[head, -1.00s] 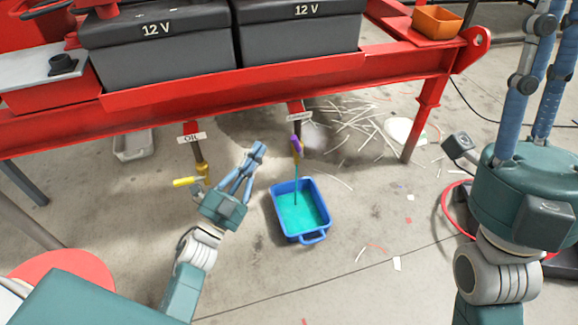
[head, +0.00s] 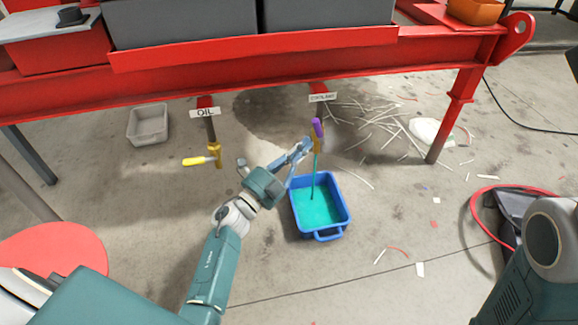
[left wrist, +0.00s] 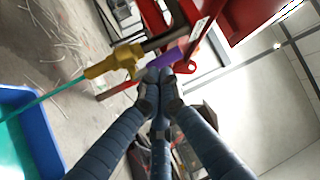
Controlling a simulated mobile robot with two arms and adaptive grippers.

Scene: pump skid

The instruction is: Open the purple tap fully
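The purple tap handle (head: 318,127) is on a brass valve under the red beam, below the "COOLANT" label (head: 322,97). A green stream (head: 314,175) runs from it into the blue tub (head: 322,237). In the left wrist view the purple handle (left wrist: 167,57) sits just beyond my fingertips, with the brass valve body (left wrist: 115,62) to its left. My left gripper (head: 303,146) is close beside the tap, at its lower left. Its fingertips (left wrist: 159,78) look together, with nothing visible between them. Whether they touch the handle is unclear. My right gripper is out of view.
A brass tap with a yellow handle (head: 199,161) hangs left under the "OIL" label (head: 206,112). A grey tray (head: 148,124) lies on the floor behind. A red skid leg (head: 453,115) stands right. The red beam (head: 250,57) runs above. Pale strips litter the floor behind the tub.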

